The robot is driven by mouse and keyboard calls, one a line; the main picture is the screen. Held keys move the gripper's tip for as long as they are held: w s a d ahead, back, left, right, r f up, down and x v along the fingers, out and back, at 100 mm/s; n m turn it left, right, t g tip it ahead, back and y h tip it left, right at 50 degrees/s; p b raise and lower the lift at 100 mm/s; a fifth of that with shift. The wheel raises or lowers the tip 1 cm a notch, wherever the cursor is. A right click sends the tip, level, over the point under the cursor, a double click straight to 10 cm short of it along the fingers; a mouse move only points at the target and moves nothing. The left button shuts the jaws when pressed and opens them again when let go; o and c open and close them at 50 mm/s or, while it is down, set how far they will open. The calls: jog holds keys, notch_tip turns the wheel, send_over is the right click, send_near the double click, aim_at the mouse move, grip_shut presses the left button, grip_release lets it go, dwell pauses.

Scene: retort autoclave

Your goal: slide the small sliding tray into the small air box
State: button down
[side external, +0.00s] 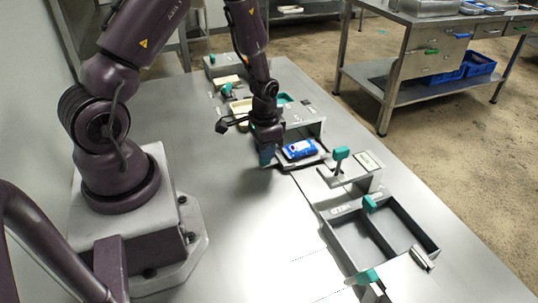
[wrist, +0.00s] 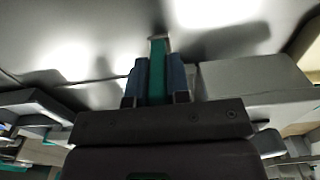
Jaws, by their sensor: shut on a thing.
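My gripper (side external: 267,156) is low over the table at the left end of the small sliding tray (side external: 318,160). In the wrist view its blue fingers (wrist: 158,80) are shut on a teal handle (wrist: 157,50), which appears to be the tray's. The grey tray carries a blue and white pack (side external: 300,149) and lies at the open front of the small air box (side external: 311,130), a grey box. The tray's far part is under or behind the pack, so how deep it sits in the box is hard to tell. The gripper hides the handle in the side view.
In front stand a bracket with a teal-topped lever (side external: 340,154) and a larger two-part grey tray (side external: 345,229) with teal handles. More fixtures with teal parts stand behind the box (side external: 222,66). The table's left front (side external: 230,250) is clear.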

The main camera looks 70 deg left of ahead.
jog(key=shift+a, duration=0.65)
jog(key=c, duration=1.1)
grip_release()
jog(key=shift+a, duration=0.15)
